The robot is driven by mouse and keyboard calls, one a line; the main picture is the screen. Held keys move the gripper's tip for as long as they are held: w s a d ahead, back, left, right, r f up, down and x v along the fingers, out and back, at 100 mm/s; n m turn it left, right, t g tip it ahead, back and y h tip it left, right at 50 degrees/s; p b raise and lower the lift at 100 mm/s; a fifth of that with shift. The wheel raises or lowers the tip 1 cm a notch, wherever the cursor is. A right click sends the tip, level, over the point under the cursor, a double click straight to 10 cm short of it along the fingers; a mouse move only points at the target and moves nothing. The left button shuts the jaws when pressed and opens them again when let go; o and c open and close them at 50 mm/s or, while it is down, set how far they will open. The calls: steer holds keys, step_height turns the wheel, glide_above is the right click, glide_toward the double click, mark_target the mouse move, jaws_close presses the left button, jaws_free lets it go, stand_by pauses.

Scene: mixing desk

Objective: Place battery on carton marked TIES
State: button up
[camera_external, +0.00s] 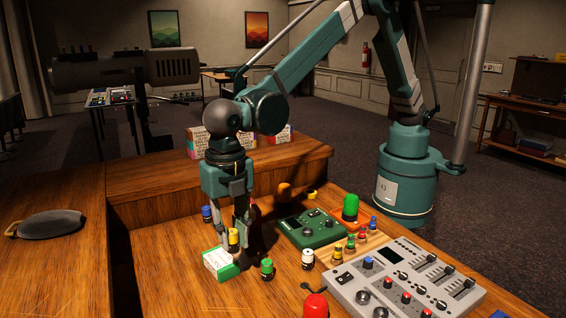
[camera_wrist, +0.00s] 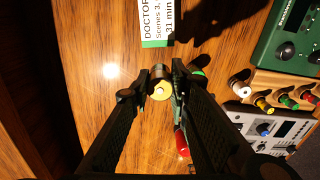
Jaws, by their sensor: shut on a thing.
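My gripper (camera_external: 238,243) points down over the front wooden desk. It is shut on a small upright cylinder with a yellow end (camera_external: 233,237), which also shows between the fingertips in the wrist view (camera_wrist: 161,90). It may be the battery, but I cannot read any label on it. Whether it touches the desk is hard to tell. Cartons with printed sides stand on the raised ledge behind, one at left (camera_external: 208,142) and one at right (camera_external: 281,135), partly hidden by my arm. Their lettering is too small to read, so I cannot tell which says TIES.
A white and green box (camera_external: 219,264), lettered DOCTOR in the wrist view (camera_wrist: 153,22), lies beside my gripper. Green (camera_external: 267,268), white (camera_external: 308,259) and blue (camera_external: 207,214) capped cylinders stand close by. A green device (camera_external: 311,229) and grey mixer (camera_external: 405,285) fill the right.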

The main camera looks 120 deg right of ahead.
steer(key=s+d+r+p, duration=0.2)
steer(key=s+d+p, duration=0.1)
steer(key=d, duration=0.5)
steer(key=s+d+r+p, duration=0.3)
steer(key=s+d, duration=0.3)
steer(key=d, duration=0.2)
steer(key=s+d+r+n+p, duration=0.1)
steer(key=s+d+r+p, duration=0.1)
steer(key=s+d, duration=0.3)
steer(key=d+p, duration=0.1)
steer(key=d, duration=0.2)
steer(key=shift+s+r, duration=0.15)
steer(key=shift+s, duration=0.05)
steer(key=shift+f, duration=2.95)
steer(key=shift+f, duration=0.1)
steer(key=shift+f+p, duration=0.45)
steer(key=shift+f, duration=1.5)
steer(key=shift+f, duration=0.2)
